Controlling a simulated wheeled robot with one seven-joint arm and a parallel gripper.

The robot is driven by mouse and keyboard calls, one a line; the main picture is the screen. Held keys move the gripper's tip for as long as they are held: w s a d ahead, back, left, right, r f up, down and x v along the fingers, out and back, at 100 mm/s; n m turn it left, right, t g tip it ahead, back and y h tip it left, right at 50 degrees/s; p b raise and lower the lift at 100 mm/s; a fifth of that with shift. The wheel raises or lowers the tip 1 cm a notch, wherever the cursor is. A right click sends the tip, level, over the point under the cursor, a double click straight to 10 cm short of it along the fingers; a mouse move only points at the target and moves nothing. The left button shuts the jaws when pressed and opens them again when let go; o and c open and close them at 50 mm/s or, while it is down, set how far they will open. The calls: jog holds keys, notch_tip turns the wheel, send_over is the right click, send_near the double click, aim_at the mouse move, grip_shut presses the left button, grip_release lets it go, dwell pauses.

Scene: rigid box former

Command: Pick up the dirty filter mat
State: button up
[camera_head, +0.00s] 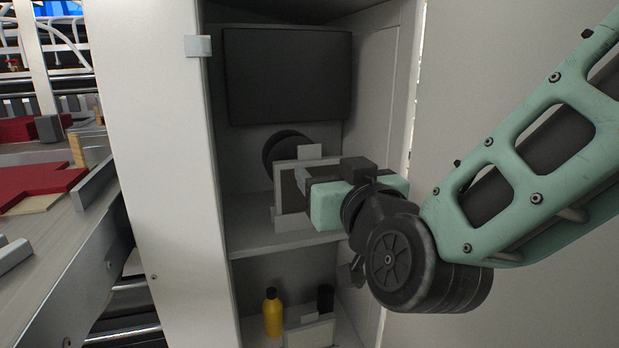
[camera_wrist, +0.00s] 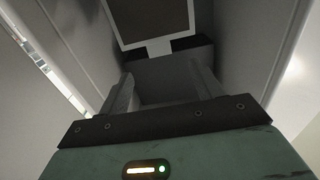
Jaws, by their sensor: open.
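What looks like the dirty filter mat (camera_head: 289,187) is a dark panel in a light grey frame, standing upright on the cabinet's middle shelf. A pale tab (camera_head: 310,151) sticks up at its top edge. In the wrist view the framed dark panel (camera_wrist: 152,17) and its tab (camera_wrist: 158,47) show beyond the fingertips, cut off by the top edge. My gripper (camera_head: 304,182) is at the cabinet opening, in front of the frame's right side, and hides part of it. In the wrist view my gripper (camera_wrist: 162,72) is open, with nothing between its fingers.
The cabinet's side walls are close around my gripper. A dark panel (camera_head: 288,75) is above, and a round black part (camera_head: 283,150) is behind the frame. The middle shelf (camera_head: 270,242) carries the frame; a yellow bottle (camera_head: 272,312) stands below. A machine table (camera_head: 60,235) is left.

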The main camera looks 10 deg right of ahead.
aim_at(310, 150)
jog(key=p, duration=0.3)
jog(key=w+p, duration=0.1)
jog(key=p, duration=0.2)
jog(key=shift+w+a+r+p, duration=0.2)
jog(key=shift+w+r+p, duration=0.05)
jog(key=shift+r+p, duration=0.1)
jog(key=p, duration=0.4)
jog(key=shift+w, duration=0.25)
jog(key=shift+w+a+f+p, duration=0.1)
jog(key=shift+w+a, duration=0.1)
jog(key=shift+w, duration=1.05)
jog(key=shift+w+a+p, duration=0.1)
jog(key=shift+w+a, duration=0.1)
jog(key=shift+w, duration=1.1)
jog(key=shift+w+a+f+p, duration=0.1)
jog(key=shift+w+a, duration=0.1)
jog(key=shift+w, duration=1.05)
jog(key=shift+r, duration=0.1)
jog(key=c, duration=1.4)
